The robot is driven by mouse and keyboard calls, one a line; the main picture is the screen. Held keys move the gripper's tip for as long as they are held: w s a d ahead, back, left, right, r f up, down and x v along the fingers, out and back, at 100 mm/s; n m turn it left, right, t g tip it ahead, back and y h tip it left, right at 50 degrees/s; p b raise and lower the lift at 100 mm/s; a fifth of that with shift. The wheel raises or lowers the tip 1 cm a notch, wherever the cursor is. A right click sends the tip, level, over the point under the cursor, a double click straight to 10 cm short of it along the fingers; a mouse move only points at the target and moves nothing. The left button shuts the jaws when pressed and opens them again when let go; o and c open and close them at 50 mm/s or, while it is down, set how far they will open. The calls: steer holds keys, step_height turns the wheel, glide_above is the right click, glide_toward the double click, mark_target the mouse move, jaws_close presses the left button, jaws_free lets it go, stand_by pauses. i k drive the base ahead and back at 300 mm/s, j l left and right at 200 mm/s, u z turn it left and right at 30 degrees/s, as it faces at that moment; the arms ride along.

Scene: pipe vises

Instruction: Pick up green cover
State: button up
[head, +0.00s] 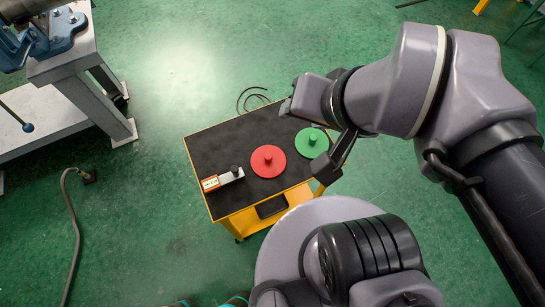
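The green cover (306,146) is a flat round disc with a raised knob in its middle. It lies on the black top of a yellow cart (215,150), near the right edge. My gripper (318,140) hangs above and around the right side of the cover in the head view. One finger shows at the upper left and a longer one at the lower right, with a wide gap between them. The fingers are open, and nothing shows held between them. The gripper's height above the cover cannot be told from this view.
A red cover (263,168) with a knob lies just left of the green one. A grey bench with a blue vise (60,35) stands upper left. Cables (70,215) lie on the green floor.

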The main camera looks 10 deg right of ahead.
mark_target(311, 142)
steer(key=l+u, duration=0.5)
steer(key=l, duration=0.3)
steer(key=i+l+u, duration=0.15)
steer(key=l+u, duration=0.25)
steer(key=l, duration=0.2)
steer(key=l+u, duration=0.85)
steer(key=l, duration=0.35)
